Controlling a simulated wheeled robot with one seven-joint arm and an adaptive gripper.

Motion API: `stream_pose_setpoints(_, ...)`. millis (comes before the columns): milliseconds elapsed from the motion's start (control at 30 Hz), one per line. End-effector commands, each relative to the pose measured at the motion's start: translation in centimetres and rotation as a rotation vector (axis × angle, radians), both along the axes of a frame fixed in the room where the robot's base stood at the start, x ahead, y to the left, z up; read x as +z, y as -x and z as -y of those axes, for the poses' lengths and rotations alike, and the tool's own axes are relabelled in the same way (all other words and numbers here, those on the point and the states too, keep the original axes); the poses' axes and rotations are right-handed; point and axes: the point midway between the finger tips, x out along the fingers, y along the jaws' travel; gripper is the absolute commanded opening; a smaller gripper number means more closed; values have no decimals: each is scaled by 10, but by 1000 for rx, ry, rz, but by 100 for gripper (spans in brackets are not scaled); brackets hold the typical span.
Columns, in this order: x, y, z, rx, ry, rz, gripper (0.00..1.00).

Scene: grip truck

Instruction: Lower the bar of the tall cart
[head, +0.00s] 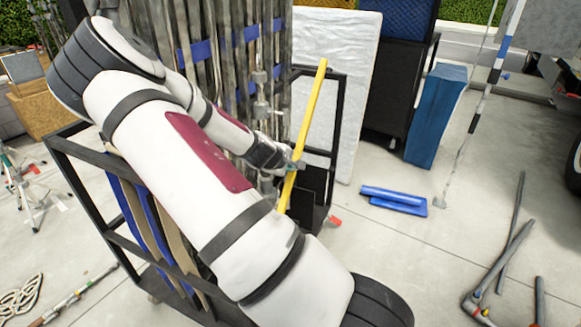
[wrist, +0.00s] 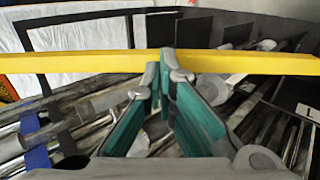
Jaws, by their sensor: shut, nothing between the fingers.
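A yellow bar (head: 309,110) slants upright across the black frame of the tall cart (head: 338,125). In the wrist view the yellow bar (wrist: 70,62) runs level across the whole picture. My gripper (head: 294,166) is at the bar's lower half in the head view. In the wrist view my gripper (wrist: 164,66) has its teal fingers converging to grey tips, shut and empty. The tips overlap the bar's middle; I cannot tell whether they touch it. My arm hides much of the cart and part of its load.
Metal poles (head: 228,50) with blue straps stand behind my arm. A white panel (head: 335,45) and a dark cabinet (head: 395,100) stand behind. Blue pieces (head: 395,199) lie on the floor to the right. Grey pipes (head: 505,262) lie at lower right. Floor between them is clear.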

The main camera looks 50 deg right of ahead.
Motion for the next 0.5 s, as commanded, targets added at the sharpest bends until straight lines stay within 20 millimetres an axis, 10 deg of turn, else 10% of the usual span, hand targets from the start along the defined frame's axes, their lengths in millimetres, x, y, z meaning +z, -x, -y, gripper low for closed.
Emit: stream_pose_setpoints(500, -12, -3, 13, 1, 0, 1, 0)
